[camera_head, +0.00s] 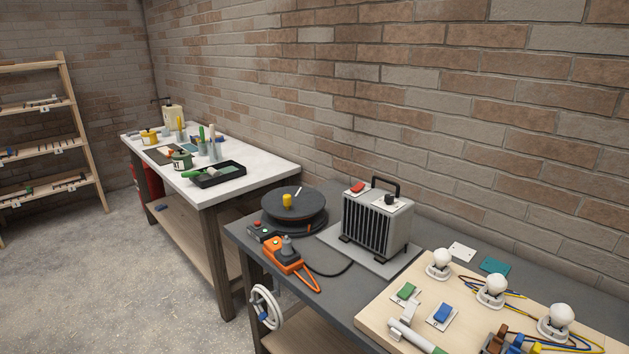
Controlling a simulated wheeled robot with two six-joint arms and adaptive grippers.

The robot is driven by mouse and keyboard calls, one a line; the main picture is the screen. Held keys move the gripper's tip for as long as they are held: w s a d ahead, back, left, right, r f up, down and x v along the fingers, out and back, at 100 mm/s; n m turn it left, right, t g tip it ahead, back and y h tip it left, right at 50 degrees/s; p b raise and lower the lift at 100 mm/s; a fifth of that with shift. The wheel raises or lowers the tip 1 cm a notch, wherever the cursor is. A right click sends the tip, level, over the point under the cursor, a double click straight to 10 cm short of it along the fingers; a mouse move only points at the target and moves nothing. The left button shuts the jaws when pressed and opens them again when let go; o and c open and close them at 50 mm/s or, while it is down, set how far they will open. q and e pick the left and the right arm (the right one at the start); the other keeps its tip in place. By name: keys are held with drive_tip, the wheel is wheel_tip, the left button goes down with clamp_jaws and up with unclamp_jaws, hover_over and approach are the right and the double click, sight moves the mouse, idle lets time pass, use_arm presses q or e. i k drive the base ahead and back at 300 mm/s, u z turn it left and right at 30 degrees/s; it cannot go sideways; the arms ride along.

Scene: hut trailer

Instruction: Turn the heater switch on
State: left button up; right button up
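The heater (378,222) is a light grey box with a black front grille and a black carrying handle on top. It stands on a grey slab (372,258) on the dark workbench. Neither of my grippers is in the head view.
Left of the heater are a round dark turntable (294,207) and an orange tool (283,255) with a black cable. Right of it is a wooden board (385,308) with bulbs, a green switch (406,290) and a blue switch (442,312). A brick wall stands behind.

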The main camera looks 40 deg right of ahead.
sight(360, 185)
drive_tip(key=i, duration=3.95)
drive_tip(key=z, duration=3.15)
